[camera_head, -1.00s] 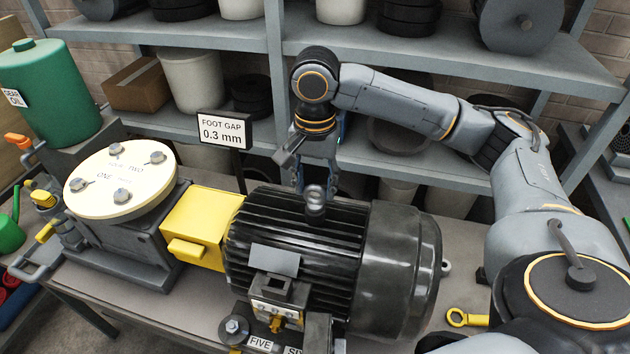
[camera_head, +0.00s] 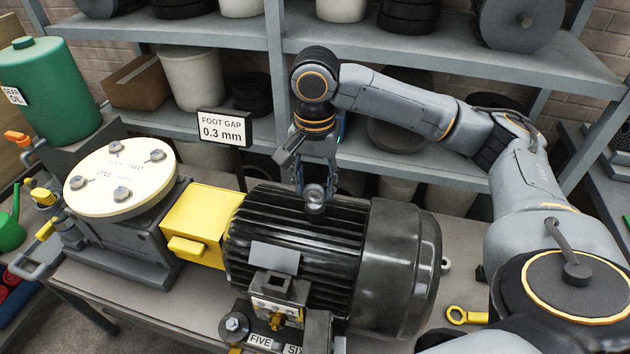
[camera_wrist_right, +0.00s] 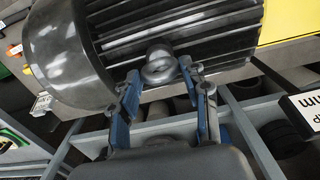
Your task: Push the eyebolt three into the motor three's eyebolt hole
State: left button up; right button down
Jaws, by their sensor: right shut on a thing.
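The black ribbed motor (camera_head: 300,245) lies on the workbench in the middle of the head view. The eyebolt (camera_head: 314,194), a dark metal ring, stands upright on top of the motor; it also shows in the right wrist view (camera_wrist_right: 160,66). My right gripper (camera_head: 316,187) points down at the eyebolt from above and behind, its blue-grey fingers on either side of the ring, shut on it. In the wrist view the fingertips (camera_wrist_right: 161,73) flank the ring. The eyebolt hole is hidden beneath the eyebolt, so I cannot tell how deep it sits. My left gripper is not in view.
A yellow coupling guard (camera_head: 198,228) joins the motor to a gearbox with a cream round cover (camera_head: 120,182). A "FOOT GAP 0.3 mm" sign (camera_head: 222,127) stands behind. A yellow wrench (camera_head: 466,316) lies right of the motor. Shelves (camera_head: 400,55) rise close behind my right arm.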

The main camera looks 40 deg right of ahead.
jog(key=shift+c, duration=0.5)
grip_release()
dwell(0.3)
jog(key=shift+r, duration=3.5)
